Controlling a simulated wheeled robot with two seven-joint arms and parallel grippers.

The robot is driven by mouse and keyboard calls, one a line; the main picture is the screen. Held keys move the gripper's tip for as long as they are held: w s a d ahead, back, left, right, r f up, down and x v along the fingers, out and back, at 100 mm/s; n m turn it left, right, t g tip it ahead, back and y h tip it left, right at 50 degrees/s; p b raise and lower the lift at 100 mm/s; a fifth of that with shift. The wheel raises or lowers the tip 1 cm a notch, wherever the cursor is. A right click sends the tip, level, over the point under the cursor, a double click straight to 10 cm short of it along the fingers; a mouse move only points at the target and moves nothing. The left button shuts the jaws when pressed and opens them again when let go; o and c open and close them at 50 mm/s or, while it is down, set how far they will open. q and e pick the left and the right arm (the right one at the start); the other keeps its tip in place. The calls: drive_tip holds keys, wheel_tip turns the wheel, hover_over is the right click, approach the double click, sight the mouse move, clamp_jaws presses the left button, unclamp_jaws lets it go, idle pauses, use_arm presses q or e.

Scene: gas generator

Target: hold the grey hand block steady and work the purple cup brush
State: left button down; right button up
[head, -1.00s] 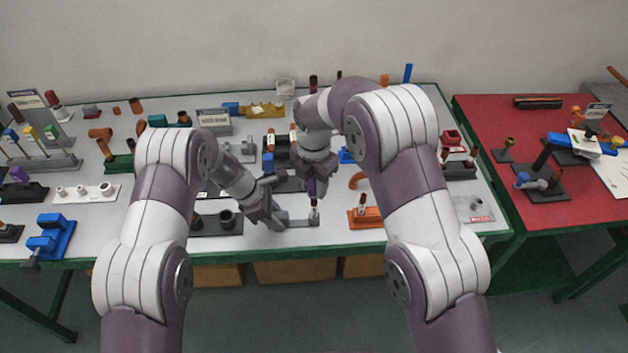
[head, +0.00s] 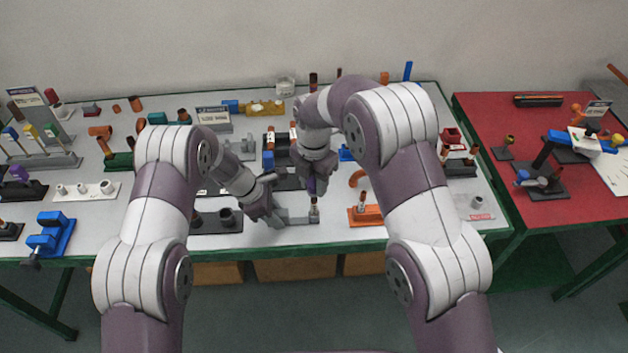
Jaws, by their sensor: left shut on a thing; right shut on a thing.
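The grey hand block (head: 298,220) lies flat near the front edge of the white table. My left gripper (head: 277,212) is shut on its left end. A small upright piece with a brownish and pale body (head: 314,209) stands at the block's right end. The purple cup brush (head: 311,186) shows as a small purple bit just above that upright piece. My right gripper (head: 314,184) is shut on the brush from above and hides most of it. I cannot tell whether the brush touches the upright piece.
An orange holder (head: 366,216) stands close on the right of the block. A dark base with grey cups (head: 216,222) stands on its left. The table's green front edge (head: 330,249) is just below. A red table (head: 520,200) stands at the right.

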drive_tip(key=shift+f, duration=0.25)
drive_tip(key=shift+f, duration=1.3)
drive_tip(key=n, duration=0.7)
drive_tip(key=m, duration=0.7)
drive_tip(key=shift+m, duration=0.3)
drive_tip(key=m, duration=0.6)
drive_tip(key=n, duration=0.6)
drive_tip(key=shift+n, duration=0.3)
drive_tip(key=shift+f, duration=0.1)
